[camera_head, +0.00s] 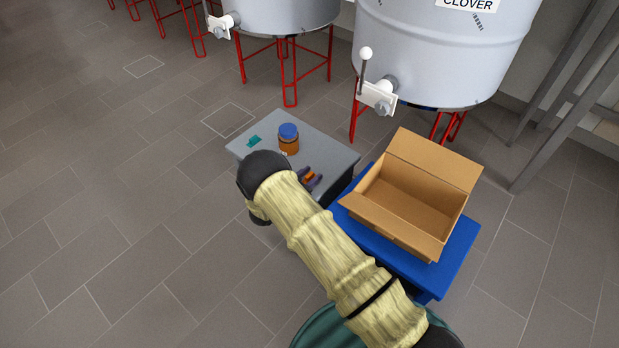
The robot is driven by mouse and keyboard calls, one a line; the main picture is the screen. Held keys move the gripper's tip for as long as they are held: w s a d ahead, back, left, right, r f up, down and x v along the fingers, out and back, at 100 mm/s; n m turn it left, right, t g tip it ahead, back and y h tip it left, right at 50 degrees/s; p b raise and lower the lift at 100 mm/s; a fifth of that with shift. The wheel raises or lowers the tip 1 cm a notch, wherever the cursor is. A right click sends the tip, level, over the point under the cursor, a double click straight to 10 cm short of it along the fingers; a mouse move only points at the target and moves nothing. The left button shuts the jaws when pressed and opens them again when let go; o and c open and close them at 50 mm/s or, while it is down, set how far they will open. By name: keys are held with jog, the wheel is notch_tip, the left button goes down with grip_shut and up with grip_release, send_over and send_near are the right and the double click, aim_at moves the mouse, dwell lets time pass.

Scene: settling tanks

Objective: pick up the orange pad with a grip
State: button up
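A small item with an orange part and dark purple-grey parts (308,177) lies on the grey table (333,158), near its right front side. It may be the orange pad with a grip, but it is small and partly hidden by my arm, so I cannot tell its full shape. My arm, in a pale yellow sleeve, reaches from the lower right to a black end joint over the table's left front part. My gripper does not show; the arm and its black joint hide that area.
An amber jar with a blue lid (288,138) and a small teal item (254,141) stand on the grey table. An open, seemingly empty cardboard box (400,215) sits on a blue stand (459,243) to the right. Large tanks (440,55) on red legs stand behind. Floor at left is clear.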

aim_at(309, 175)
grip_shut()
notch_tip(309, 175, up, 10)
jog(key=p, duration=0.6)
dwell(0.4)
